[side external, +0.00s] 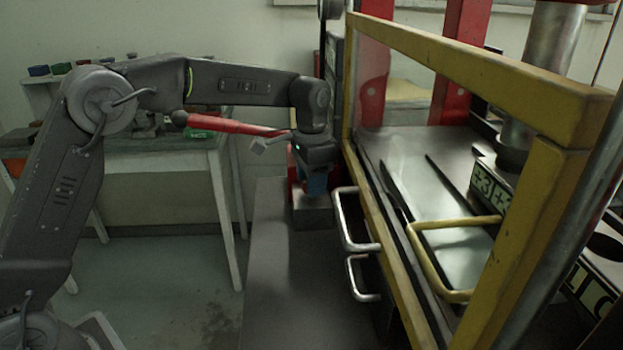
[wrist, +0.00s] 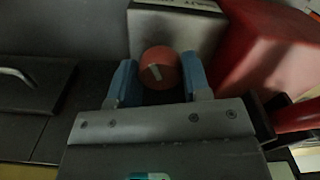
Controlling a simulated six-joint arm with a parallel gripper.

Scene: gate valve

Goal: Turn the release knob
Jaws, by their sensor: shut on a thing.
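The release knob (wrist: 159,68) is a round red-orange knob with a pale mark on its face. It shows in the wrist view between the two blue fingers of my gripper (wrist: 160,82), in front of a grey metal block (wrist: 172,20). My gripper is shut on the knob, with a finger on its left and right sides. In the side view my gripper (side external: 316,184) points down at the grey block (side external: 312,217), and the knob is hidden there.
A long red lever (side external: 235,126) sticks out left, close to my wrist. A red housing (wrist: 262,50) stands right of the knob. A yellow-framed guard (side external: 480,65) with metal handles (side external: 352,225) stands close on the right. A workbench (side external: 160,155) stands behind.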

